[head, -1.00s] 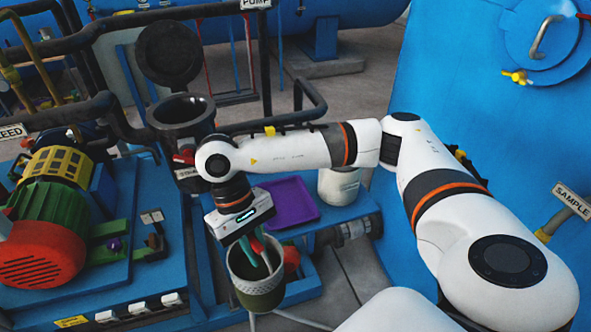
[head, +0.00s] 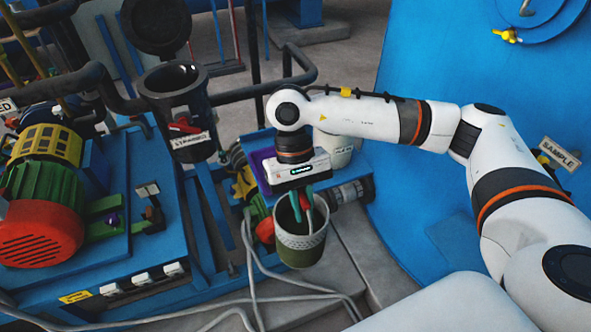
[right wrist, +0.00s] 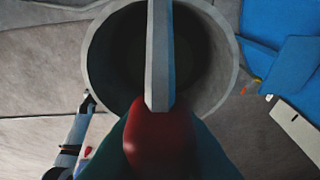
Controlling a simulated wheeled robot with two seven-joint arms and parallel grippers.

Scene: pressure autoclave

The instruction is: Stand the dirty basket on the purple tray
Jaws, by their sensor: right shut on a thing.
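The dirty basket (head: 301,247) is a grey-green, open-topped, bucket-like strainer with a perforated band. It hangs upright from my right gripper (head: 303,203), whose fingers reach into its mouth. In the right wrist view the basket's round rim (right wrist: 91,68) is seen from above, with a grey bar (right wrist: 158,55) across it between the fingers; my right gripper (right wrist: 160,115) is shut on that bar. The inside is dark. The purple tray (head: 261,161) lies on a blue bench behind and left of the basket, mostly hidden by my right wrist. My left gripper is out of view.
A white canister (head: 340,153) stands on the blue bench (head: 357,172) beside the tray. A black strainer housing (head: 174,88) with its lid open stands at left. Pump machinery (head: 42,215) fills the left side. Grey hoses (head: 255,285) run below the basket.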

